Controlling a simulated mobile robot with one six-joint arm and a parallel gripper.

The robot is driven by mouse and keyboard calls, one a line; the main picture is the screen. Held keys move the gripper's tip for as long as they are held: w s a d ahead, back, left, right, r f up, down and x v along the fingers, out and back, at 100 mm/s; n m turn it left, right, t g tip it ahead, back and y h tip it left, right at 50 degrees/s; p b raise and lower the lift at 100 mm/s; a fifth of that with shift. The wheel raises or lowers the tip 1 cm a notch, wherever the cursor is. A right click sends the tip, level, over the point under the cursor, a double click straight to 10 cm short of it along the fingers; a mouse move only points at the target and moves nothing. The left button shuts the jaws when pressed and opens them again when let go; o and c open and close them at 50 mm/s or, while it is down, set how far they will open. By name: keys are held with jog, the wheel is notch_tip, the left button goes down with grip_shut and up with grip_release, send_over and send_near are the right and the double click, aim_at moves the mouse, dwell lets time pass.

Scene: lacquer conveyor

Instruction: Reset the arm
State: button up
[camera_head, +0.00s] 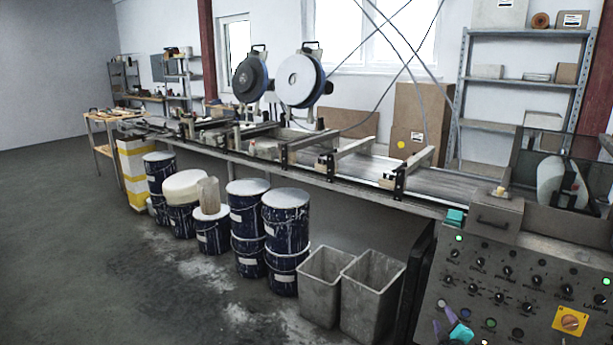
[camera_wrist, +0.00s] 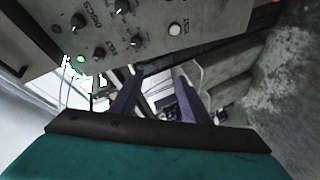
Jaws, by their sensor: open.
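My gripper (camera_wrist: 159,78) shows in the wrist view with two dark purple fingers spread apart. No object is visible between them. In the head view, part of my gripper (camera_head: 444,322) with purple and teal parts shows at the bottom right, in front of the control panel (camera_head: 475,268). The panel also shows at the top of the wrist view (camera_wrist: 110,30), with knobs and a lit green light. Most of my arm is outside the head view.
The conveyor (camera_head: 345,180) runs from the panel to the far left. Two grey bins (camera_head: 368,300) and several blue drums (camera_head: 285,220) stand under and before it. A yellow square switch (camera_head: 570,321) is on the panel. The floor (camera_head: 70,230) at left is clear.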

jog(key=s+a+f+m+g+y, duration=0.1)
jog(key=s+a+f+m+g, duration=0.15)
jog(key=a+f, duration=1.05)
jog(key=s+a+f+m+g, duration=0.1)
jog(key=s+a+f+g, duration=0.4)
jog(key=s+a+f, duration=0.45)
jog(key=s+a+f+m+g, duration=0.1)
jog(key=s+a+f+g, duration=0.15)
jog(key=s, duration=0.35)
jog(key=s+a+f+m+g+y+p, duration=0.1)
jog(key=s+a+f, duration=0.15)
jog(key=s, duration=0.25)
jog(key=s+a+f+m+g, duration=0.1)
jog(key=s+f+g, duration=0.1)
jog(key=s+f, duration=0.3)
jog(key=s+a+r+m+g+y, duration=0.1)
jog(key=s+a+r+g, duration=0.1)
jog(key=s, duration=0.6)
jog(key=s+a+r+m+g+y, duration=0.1)
jog(key=s+a+m+g, duration=0.1)
jog(key=s+g, duration=0.3)
jog(key=s, duration=0.4)
jog(key=shift+a+r, duration=0.2)
jog(key=shift+r, duration=0.15)
